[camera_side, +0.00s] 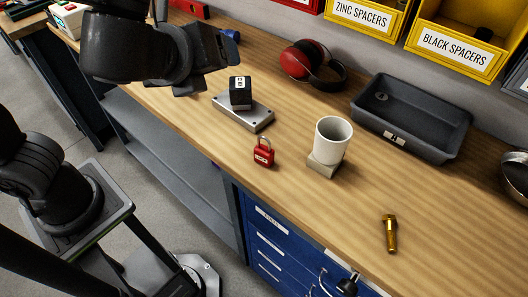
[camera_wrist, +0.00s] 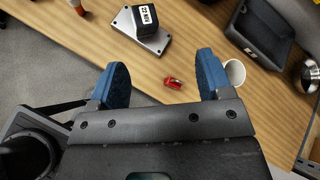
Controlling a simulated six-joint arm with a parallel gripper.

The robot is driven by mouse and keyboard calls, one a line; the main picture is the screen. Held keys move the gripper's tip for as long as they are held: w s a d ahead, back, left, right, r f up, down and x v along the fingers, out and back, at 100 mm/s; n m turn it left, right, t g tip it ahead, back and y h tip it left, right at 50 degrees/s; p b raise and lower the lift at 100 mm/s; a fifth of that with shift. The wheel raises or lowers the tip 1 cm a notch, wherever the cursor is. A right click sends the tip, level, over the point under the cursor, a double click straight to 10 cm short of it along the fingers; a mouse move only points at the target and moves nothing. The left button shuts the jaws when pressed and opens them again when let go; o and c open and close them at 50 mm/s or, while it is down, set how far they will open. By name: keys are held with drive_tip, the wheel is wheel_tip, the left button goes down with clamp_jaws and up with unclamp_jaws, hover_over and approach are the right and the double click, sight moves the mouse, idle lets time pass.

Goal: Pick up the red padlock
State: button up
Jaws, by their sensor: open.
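In the wrist view the padlock (camera_wrist: 174,84) shows between and beyond the two blue fingertips, apart from both. My gripper (camera_wrist: 160,80) is open with nothing between its fingers. In the side view my gripper (camera_side: 207,72) is at the upper left, above the bench, and the padlock is lower and to its right.
A black cube (camera_side: 240,97) sits on a grey metal plate (camera_side: 257,118) behind the padlock. A white mug (camera_side: 333,140) on a small block (camera_side: 323,166) stands to its right. A grey tray (camera_side: 437,143), red earmuffs (camera_side: 297,61) and a brass bolt (camera_side: 390,234) lie farther off.

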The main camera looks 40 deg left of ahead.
drive_tip(key=d+m+t+h, duration=0.2)
drive_tip(key=d+m+t, duration=0.1)
drive_tip(key=d+m, duration=0.4)
approach(267, 148)
drive_tip(key=shift+m, duration=0.3)
drive_tip(key=x, duration=0.4)
drive_tip(key=shift+a+f, duration=0.15)
drive_tip(key=shift+f, duration=0.2)
drive_tip(key=shift+w+f, duration=0.15)
drive_tip(key=shift+f, duration=0.1)
drive_tip(key=shift+x, duration=3.45)
drive_tip(key=shift+a+r, duration=0.1)
drive_tip(key=c, duration=1)
drive_tip(key=shift+r, duration=0.1)
drive_tip(key=shift+c, duration=0.2)
